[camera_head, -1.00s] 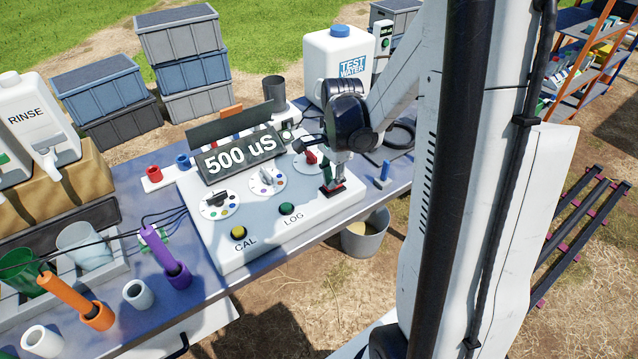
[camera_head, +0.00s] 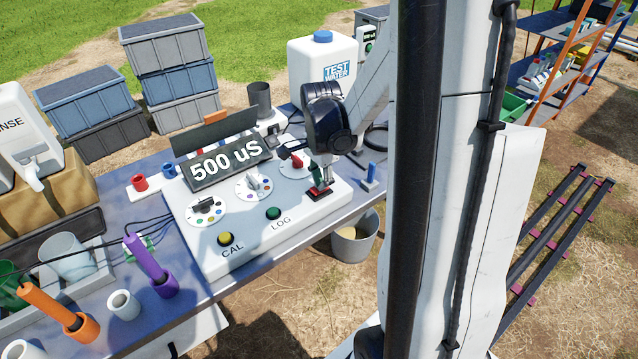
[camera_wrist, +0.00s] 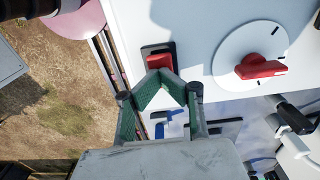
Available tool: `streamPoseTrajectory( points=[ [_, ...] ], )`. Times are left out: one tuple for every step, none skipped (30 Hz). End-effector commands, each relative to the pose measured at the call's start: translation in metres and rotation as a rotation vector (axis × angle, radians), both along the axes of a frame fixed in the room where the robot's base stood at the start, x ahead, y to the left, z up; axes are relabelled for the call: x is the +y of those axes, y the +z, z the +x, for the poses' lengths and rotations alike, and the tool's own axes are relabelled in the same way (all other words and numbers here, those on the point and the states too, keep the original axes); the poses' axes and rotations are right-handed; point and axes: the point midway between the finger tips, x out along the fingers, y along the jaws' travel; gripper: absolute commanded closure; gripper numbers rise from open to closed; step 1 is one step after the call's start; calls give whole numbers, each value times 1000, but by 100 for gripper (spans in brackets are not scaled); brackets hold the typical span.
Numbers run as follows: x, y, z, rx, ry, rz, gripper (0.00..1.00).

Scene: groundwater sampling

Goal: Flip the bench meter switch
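The bench meter (camera_head: 208,258) is a white panel with a "500 uS" display (camera_head: 226,161) on the table. Its switch is a red rocker (camera_head: 321,190) in a dark base at the panel's right end. The switch also shows in the wrist view (camera_wrist: 159,62), just beyond my fingertips. My gripper (camera_head: 318,181) points down at the switch from above. In the wrist view my gripper's green-padded fingers (camera_wrist: 163,76) come together at the tips with nothing between them. I cannot tell whether the tips touch the rocker.
A red knob on a white dial (camera_wrist: 262,68) sits beside the switch. Yellow CAL (camera_head: 225,238) and green LOG (camera_head: 273,213) buttons are on the panel's front. A blue-handled item (camera_head: 370,175) stands right of the panel. A bucket (camera_head: 354,240) is below the table edge.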

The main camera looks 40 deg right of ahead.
Motion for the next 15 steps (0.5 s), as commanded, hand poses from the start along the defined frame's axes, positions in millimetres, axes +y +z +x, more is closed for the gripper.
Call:
streamPoseTrajectory(
  points=[
    [-1,0,0,0,-1,-2,100],
    [-1,0,0,0,-1,-2,100],
    [-1,0,0,0,-1,-2,100],
    [-1,0,0,0,-1,-2,100],
    [-1,0,0,0,-1,-2,100],
    [-1,1,0,0,-1,-2,100],
    [-1,3,0,0,0,-2,100],
    [0,5,0,0,0,-2,100],
    [0,8,0,0,0,-1,100],
    [0,12,0,0,0,-1,100],
    [0,16,0,0,1,-1,100],
    [1,22,0,0,1,-1,100],
    [1,27,0,0,1,-1,100],
    [1,33,0,0,2,-1,100],
    [1,40,0,0,2,-1,100]
  ],
)
